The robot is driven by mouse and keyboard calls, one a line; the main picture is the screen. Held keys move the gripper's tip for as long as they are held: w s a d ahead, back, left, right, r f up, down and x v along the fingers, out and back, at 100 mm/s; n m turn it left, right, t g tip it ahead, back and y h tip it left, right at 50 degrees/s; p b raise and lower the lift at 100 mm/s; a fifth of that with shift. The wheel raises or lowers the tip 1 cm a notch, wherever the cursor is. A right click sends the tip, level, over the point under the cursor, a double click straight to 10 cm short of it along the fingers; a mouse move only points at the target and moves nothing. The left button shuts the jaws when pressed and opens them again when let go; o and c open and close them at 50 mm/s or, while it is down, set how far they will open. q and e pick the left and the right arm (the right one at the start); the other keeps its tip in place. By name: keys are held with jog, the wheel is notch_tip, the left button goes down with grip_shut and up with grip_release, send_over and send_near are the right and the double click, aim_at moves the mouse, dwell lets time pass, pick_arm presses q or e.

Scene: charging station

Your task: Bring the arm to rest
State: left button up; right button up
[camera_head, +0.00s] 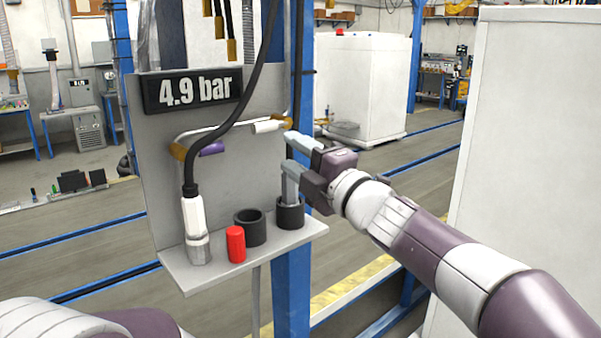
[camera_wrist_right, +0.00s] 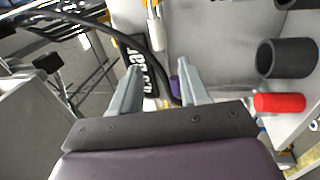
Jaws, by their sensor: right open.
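My right gripper (camera_head: 287,162) is open at the right edge of the charging panel (camera_head: 232,181). No object shows between its fingers. Its lower finger appears over or in front of the right black cup (camera_head: 290,214); I cannot tell whether they touch. In the right wrist view, the gripper (camera_wrist_right: 160,72) has its two grey fingers spread apart, with the panel, a black cable and a purple part behind them. My left gripper is out of view; only pale and purple parts of my left arm show at the bottom left of the head view.
A shelf (camera_head: 180,272) under the 4.9 bar display (camera_head: 193,90) carries a white connector (camera_head: 195,218) with a black cable (camera_head: 246,106), a red cylinder (camera_head: 236,245) and another black cup (camera_head: 250,228). A blue post (camera_head: 291,290) stands behind. A white cabinet (camera_head: 530,130) stands at right.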

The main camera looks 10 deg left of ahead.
jog(key=shift+s+d+f, duration=0.15)
jog(key=shift+s+d, duration=0.2)
jog(key=shift+d, duration=0.1)
